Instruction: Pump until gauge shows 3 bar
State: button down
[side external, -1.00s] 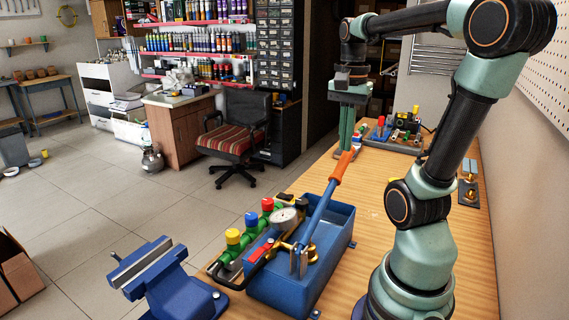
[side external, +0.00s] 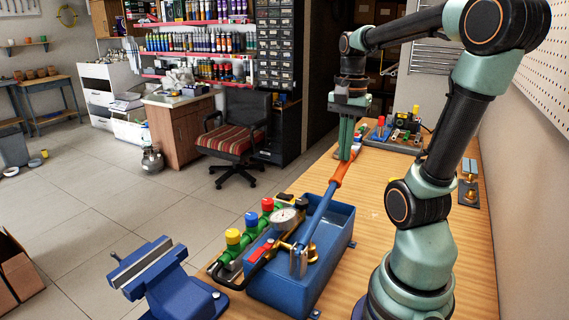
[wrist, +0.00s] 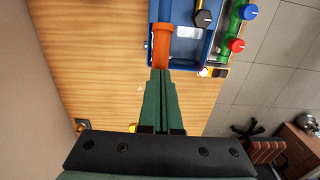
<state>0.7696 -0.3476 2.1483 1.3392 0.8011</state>
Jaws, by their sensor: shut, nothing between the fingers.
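The blue test pump (side external: 288,285) is an open tank on the wooden bench. Its lever (side external: 318,212) is a blue bar with an orange grip (side external: 341,173), slanting up to the right and away from the tank. In the wrist view the shut fingers (wrist: 160,75) meet the end of the orange grip (wrist: 161,45).
A manifold with red, blue and yellow caps (side external: 250,220) lies left of the pump. A blue vise (side external: 160,278) is at the bench's front left. More fittings (side external: 405,130) stand at the far end.

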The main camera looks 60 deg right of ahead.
notch_tip(320, 180, down, 10)
jog(key=d, duration=0.2)
jog(key=r, duration=0.4)
jog(key=a+r, duration=0.1)
jog(key=r, duration=0.3)
jog(key=a+r, duration=0.1)
jog(key=r, duration=0.3)
jog(key=shift+a+r, duration=0.2)
jog(key=shift+r, duration=0.1)
jog(key=shift+f, duration=0.1)
notch_tip(320, 180, down, 12)
jog(key=d, duration=0.2)
jog(key=r, duration=0.4)
jog(key=a+r, duration=0.1)
jog(key=r, duration=0.3)
jog(key=a+r, duration=0.1)
jog(key=r, duration=0.3)
jog(key=shift+r, duration=0.1)
dwell(3.4)
